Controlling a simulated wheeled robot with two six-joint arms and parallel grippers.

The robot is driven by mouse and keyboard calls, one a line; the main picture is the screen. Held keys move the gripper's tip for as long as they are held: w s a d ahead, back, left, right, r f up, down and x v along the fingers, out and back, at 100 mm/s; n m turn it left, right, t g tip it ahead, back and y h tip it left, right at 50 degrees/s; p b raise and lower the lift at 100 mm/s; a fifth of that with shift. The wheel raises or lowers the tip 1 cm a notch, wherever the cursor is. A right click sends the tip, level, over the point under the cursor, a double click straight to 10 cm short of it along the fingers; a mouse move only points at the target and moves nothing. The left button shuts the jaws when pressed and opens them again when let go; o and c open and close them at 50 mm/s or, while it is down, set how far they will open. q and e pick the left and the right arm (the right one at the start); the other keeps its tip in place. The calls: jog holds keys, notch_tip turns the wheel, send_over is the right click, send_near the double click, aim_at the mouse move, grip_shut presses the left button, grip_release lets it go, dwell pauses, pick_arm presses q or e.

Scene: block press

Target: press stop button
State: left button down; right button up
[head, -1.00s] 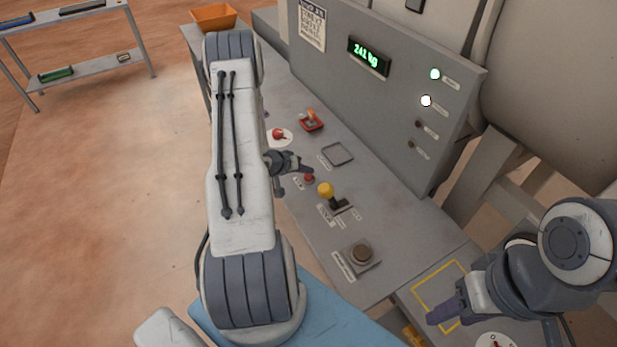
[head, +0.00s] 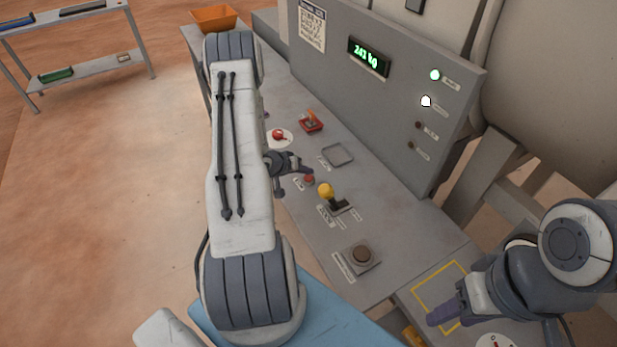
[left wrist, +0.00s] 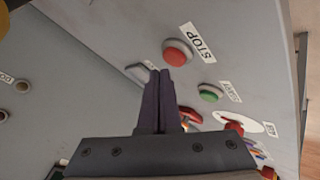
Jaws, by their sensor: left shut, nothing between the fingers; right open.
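The red stop button (left wrist: 178,53) shows in the left wrist view in a pale round mount beside its STOP label (left wrist: 197,42). In the head view the small red button (head: 308,179) lies just below my left gripper (head: 307,168). In the left wrist view my left gripper (left wrist: 162,74) is shut and empty, its tips below and left of the stop button in the picture, not covering it. Any gap to the panel is hard to judge. My right gripper (head: 434,318) is open and empty, low at the right over the yellow-outlined area.
A green button (left wrist: 209,93) sits near the stop button. A red mushroom button on a white disc (head: 284,136), a yellow-knobbed lever (head: 326,190) and a dark round button (head: 361,254) are on the console (head: 405,235). The upright panel with a green display (head: 369,56) stands behind.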

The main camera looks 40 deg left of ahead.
aim_at(306, 179)
dwell(0.7)
pick_arm(q)
jog(key=shift+f, duration=0.4)
jog(key=shift+f+b, duration=0.45)
jog(key=shift+f, duration=0.1)
dwell(0.5)
jog(key=shift+r, duration=0.15)
jog(key=shift+r+p, duration=0.85)
jog(key=shift+p, duration=0.1)
notch_tip(306, 179, up, 5)
jog(key=p, duration=0.4)
jog(key=shift+p, duration=0.35)
